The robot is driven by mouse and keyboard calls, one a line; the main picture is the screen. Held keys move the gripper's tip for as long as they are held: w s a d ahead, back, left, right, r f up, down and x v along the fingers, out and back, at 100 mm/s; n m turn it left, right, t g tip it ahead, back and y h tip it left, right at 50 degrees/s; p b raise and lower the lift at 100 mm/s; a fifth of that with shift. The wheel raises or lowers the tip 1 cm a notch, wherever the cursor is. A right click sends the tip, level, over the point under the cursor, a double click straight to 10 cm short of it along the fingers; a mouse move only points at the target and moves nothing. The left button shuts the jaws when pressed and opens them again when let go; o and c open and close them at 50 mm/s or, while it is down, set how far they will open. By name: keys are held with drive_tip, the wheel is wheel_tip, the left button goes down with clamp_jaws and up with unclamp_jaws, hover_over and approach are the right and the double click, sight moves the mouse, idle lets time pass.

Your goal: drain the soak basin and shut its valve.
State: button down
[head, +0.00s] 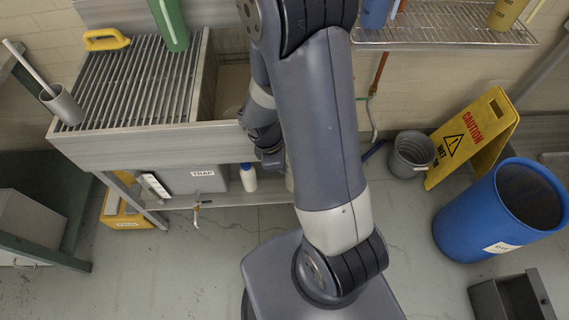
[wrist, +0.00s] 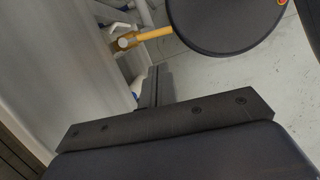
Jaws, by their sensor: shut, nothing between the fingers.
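The metal soak basin (head: 230,88) lies to the right of a slatted drainboard in the head view, largely hidden behind my arm. I cannot see whether it holds water. My gripper (head: 271,158) hangs in front of the basin's front wall, pointing down, with its tips partly hidden. In the wrist view my gripper (wrist: 155,88) is shut and empty. An orange bar (wrist: 143,38) with a round end shows beyond the fingers, apart from them, among pale pipes under the basin. It may be the valve's lever; I cannot tell its setting.
A grey box marked TRAP (head: 195,179) and a white bottle with a blue cap (head: 248,177) stand on the low shelf. A small tap (head: 197,212) hangs below the shelf's front. A caution sign (head: 472,138), grey bucket (head: 411,154) and blue drum (head: 500,212) stand right.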

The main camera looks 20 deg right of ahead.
drive_tip(key=p+v, duration=0.7)
drive_tip(key=v, duration=0.2)
drive_tip(key=c, duration=2.1)
unclamp_jaws()
drive_tip(key=shift+c, duration=0.2)
